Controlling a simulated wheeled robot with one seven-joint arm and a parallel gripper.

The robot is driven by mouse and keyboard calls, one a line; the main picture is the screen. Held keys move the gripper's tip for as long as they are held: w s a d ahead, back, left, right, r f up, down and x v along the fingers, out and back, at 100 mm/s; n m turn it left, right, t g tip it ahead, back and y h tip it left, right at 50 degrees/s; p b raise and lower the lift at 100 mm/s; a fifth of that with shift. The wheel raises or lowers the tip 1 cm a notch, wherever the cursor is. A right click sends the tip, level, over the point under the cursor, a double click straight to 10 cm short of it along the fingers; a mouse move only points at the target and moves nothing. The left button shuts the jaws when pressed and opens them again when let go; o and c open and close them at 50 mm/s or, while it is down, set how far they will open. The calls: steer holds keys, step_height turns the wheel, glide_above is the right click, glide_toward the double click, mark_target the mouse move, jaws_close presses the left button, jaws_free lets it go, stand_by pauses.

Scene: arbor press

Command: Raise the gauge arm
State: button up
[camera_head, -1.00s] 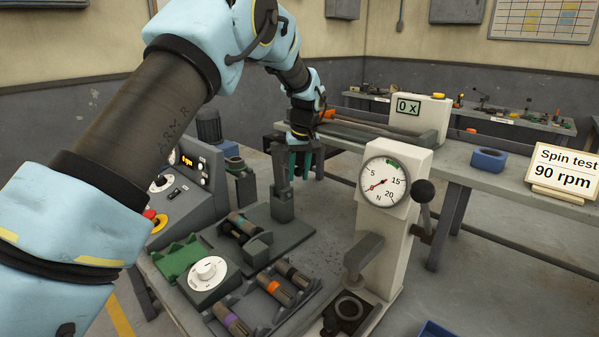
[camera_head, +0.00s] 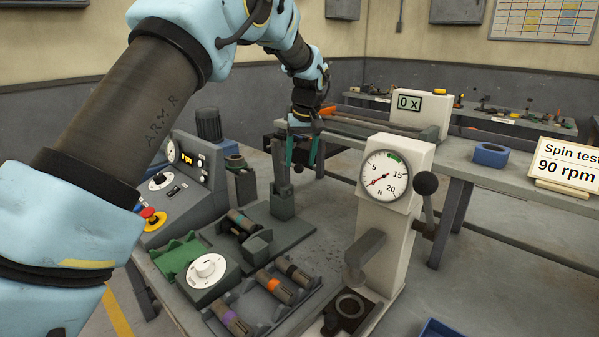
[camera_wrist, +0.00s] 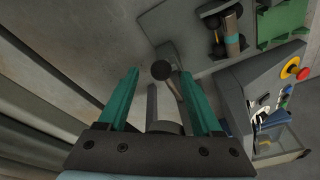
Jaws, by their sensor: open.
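A dark grey post (camera_head: 281,203) stands on the flat base plate left of the press, with a narrower upright bar (camera_head: 279,160) above it. It looks like the gauge stand; which part is the gauge arm is hard to tell. My gripper (camera_head: 303,166) points down at the bar's upper right, its teal fingers apart. In the wrist view, a round black knob (camera_wrist: 161,70) on a short grey bar (camera_wrist: 175,86) appears between the open fingertips. Nothing is seen clamped, and contact cannot be told.
The white press (camera_head: 384,225) with its dial and black-knobbed lever (camera_head: 426,184) stands to the right. In front are a tray of banded cylinders (camera_head: 273,285), a white-dial box (camera_head: 207,268) and a green cradle (camera_head: 180,256). A control panel (camera_head: 178,190) is at left.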

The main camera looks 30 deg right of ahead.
steer(key=b+v, duration=0.1)
steer(key=v, duration=0.5)
steer(key=shift+r+b, duration=0.35)
steer(key=shift+s, duration=0.1)
steer(key=w+a+f+n, duration=0.1)
steer(key=w+a+f, duration=0.15)
steer(key=a, duration=1.05)
steer(key=w+a+f, duration=0.2)
steer(key=a+f, duration=0.1)
steer(key=a, duration=0.9)
steer(key=s+a+f, duration=0.4)
steer(key=s+a, duration=0.3)
steer(key=a, duration=0.5)
steer(key=s+a+f+n+b, duration=0.1)
steer(key=s+a+f, duration=0.3)
steer(key=s+a, duration=0.4)
steer(key=a, duration=0.4)
steer(key=shift+s+n+g, duration=0.25)
steer(key=shift+n+g, duration=0.05)
steer(key=shift+g, duration=0.1)
steer(key=shift+f, duration=0.15)
steer(key=shift+c, duration=0.4)
